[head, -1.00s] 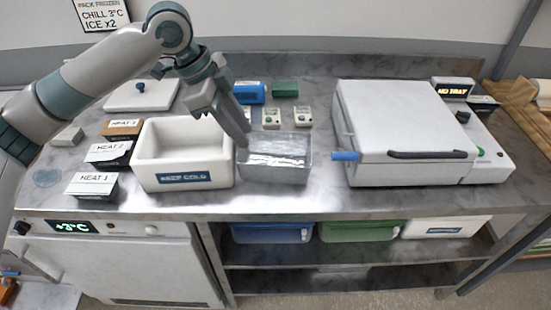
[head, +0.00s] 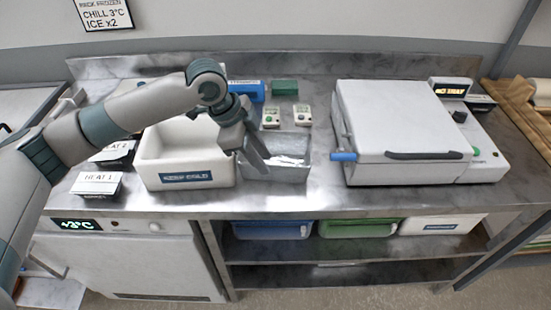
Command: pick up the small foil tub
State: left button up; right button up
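A grey, open, box-shaped tub (head: 290,172) stands on the steel counter, right of the white KEEP COLD bin. Something shiny and foil-like shows inside it; I cannot make out a separate small foil tub. My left gripper (head: 266,164) reaches in from the left over the white bin's right wall. Its dark fingers point down and right at the left part of the grey tub and cover some of it. I cannot tell whether they touch anything or how far apart they are. My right gripper is not in view.
The white KEEP COLD bin (head: 187,178) stands left of the tub. HEAT boxes (head: 97,184) sit further left, partly behind my arm. Small white devices (head: 271,117) and blue and green packs (head: 285,88) stand behind. A large lidded machine (head: 400,120) fills the right side.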

aim_at(270, 165)
pick_arm(q)
jog(key=shift+d+f, duration=0.2)
jog(key=p+x, duration=0.1)
jog(key=x, duration=0.1)
jog(key=p+x, duration=0.1)
jog(key=shift+s+d+f, duration=0.15)
jog(key=shift+d+f, duration=0.05)
jog(key=shift+d, duration=0.35)
jog(key=shift+d+f, duration=0.15)
jog(key=shift+f, duration=0.25)
grip_shut()
